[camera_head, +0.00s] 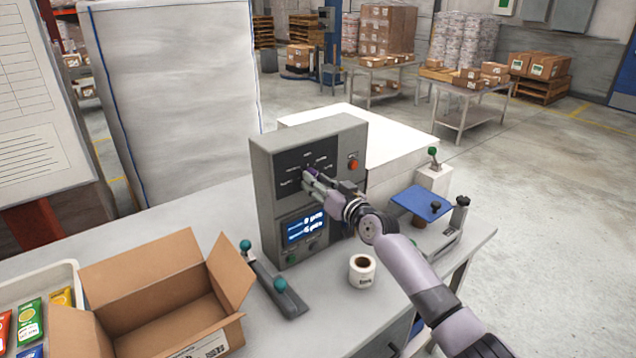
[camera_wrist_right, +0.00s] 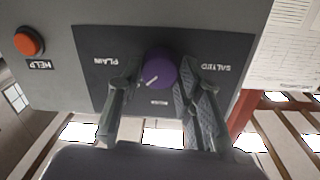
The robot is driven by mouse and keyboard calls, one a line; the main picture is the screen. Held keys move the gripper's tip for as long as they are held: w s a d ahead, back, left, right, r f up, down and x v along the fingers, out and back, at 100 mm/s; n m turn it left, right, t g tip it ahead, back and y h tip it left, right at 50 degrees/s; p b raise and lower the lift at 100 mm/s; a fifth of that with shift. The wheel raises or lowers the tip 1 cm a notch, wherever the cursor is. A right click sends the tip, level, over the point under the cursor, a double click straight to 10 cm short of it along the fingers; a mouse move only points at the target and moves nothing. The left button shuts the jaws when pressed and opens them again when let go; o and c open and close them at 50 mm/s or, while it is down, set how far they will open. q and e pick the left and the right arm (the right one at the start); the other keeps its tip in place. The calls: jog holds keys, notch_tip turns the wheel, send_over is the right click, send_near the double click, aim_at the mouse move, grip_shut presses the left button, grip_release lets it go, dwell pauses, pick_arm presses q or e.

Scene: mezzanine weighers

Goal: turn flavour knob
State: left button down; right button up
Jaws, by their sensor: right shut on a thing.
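The purple flavour knob (camera_wrist_right: 160,70) sits on the dark panel of a grey control box (camera_head: 262,180). In the right wrist view, where the lettering is upside down, PLAIN is left of the knob and SALTED right. A smaller label below it is hard to read. The knob's white pointer line slants toward the lower left there. My right gripper (camera_wrist_right: 157,84) has one finger on each side of the knob and is shut on it. In the head view my right gripper (camera_head: 307,180) reaches the box front and largely hides the knob. My left gripper is not in view.
An orange HELP button (camera_wrist_right: 28,41) is beside the panel. A lit display (camera_head: 304,228) is below it. On the table are a label roll (camera_head: 362,272), a teal-knobbed lever tool (camera_head: 275,283), an open carton (camera_head: 150,262) and a tray of colourful packets (camera_head: 68,272).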

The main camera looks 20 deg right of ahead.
jog(key=shift+f+n+b, duration=0.1)
jog(key=shift+n+b, duration=3.45)
jog(key=shift+n, duration=0.85)
jog(key=o, duration=1.2)
jog(key=shift+c, duration=0.2)
jog(key=v, duration=1.2)
jog(key=shift+d+f, duration=0.15)
